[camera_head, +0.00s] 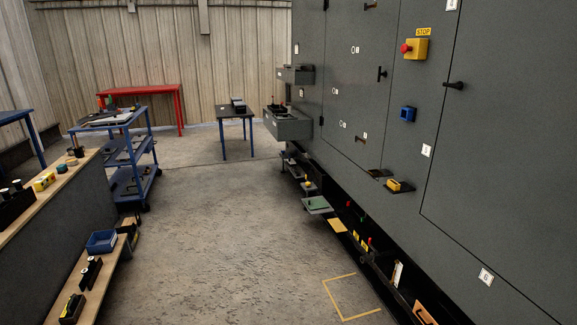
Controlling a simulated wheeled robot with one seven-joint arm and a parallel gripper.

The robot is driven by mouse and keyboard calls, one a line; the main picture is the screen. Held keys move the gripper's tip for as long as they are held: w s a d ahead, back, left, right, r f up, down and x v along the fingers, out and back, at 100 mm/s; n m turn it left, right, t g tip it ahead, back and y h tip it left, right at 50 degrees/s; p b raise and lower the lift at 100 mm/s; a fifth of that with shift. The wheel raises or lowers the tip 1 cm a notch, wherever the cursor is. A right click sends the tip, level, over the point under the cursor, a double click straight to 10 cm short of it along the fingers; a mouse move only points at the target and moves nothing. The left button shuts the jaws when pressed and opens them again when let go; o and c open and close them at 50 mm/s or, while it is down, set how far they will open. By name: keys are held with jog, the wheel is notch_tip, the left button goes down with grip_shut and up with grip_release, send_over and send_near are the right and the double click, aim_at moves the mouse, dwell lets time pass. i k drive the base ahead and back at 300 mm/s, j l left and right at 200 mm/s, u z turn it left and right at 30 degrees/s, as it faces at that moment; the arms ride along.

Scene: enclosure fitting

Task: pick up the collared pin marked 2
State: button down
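I cannot make out a collared pin marked 2 in the head view. Small dark pieces with pale tops (17,185) stand on the wooden bench top (50,203) at the left, too small to identify or read. More small dark parts (90,272) sit on a lower wooden shelf (79,295). Other small parts lie on low shelves along the foot of the grey enclosure (350,90); their marks are unreadable. My gripper is not in view.
A blue trolley (148,167), a red table (181,107) and a dark table (223,138) stand farther back. The concrete floor (230,230) between bench and enclosure is clear.

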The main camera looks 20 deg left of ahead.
aim_at(17, 183)
jog(key=i+j+u, duration=0.25)
jog(key=i+u, duration=0.25)
jog(key=i, duration=0.15)
jog(key=i+u, duration=0.5)
jog(key=i+l+u, duration=0.35)
jog(key=i+u, duration=0.15)
jog(key=i, duration=0.2)
jog(key=i+u, duration=0.85)
jog(key=i+l+u, duration=0.4)
jog(key=i, duration=0.15)
jog(key=j, duration=0.1)
